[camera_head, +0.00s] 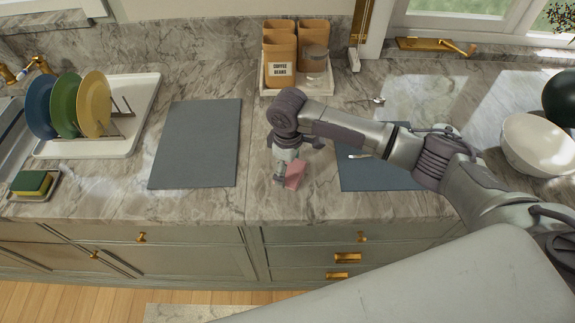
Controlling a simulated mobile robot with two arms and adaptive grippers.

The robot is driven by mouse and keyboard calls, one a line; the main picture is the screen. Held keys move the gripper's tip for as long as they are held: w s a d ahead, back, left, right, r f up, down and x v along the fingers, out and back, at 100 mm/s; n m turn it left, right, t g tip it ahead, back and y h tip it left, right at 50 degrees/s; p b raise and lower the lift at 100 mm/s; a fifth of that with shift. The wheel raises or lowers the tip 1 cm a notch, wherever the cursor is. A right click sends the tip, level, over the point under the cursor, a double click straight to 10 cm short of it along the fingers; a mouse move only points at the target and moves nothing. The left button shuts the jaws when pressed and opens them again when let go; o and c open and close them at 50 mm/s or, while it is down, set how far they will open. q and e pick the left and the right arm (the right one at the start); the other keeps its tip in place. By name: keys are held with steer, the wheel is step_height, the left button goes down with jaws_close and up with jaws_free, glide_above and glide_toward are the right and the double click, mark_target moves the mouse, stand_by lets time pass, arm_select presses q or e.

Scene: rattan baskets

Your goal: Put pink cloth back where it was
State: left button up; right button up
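The pink cloth (295,174) is a small, folded-looking piece near the counter's front edge, between the two grey mats. My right arm comes in from the right, and its gripper (286,173) points down at the cloth. One finger shows at the cloth's left side; the cloth seems to hide the other, so I cannot tell whether the fingers are shut on it. I also cannot tell whether the cloth rests on the marble or is a little above it. My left gripper is not in view.
A grey mat (202,142) lies on the left; another (373,173) lies partly under my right arm. A white rack tray (140,120) with plates and a sponge (32,183) are at left. Orange canisters (280,60) stand behind. A white bowl (540,148) is at right.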

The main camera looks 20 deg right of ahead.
stand_by(0.3)
steer(key=shift+r, duration=0.3)
step_height(320, 180, up, 12)
steer(key=b, duration=0.3)
steer(key=shift+f, duration=0.2)
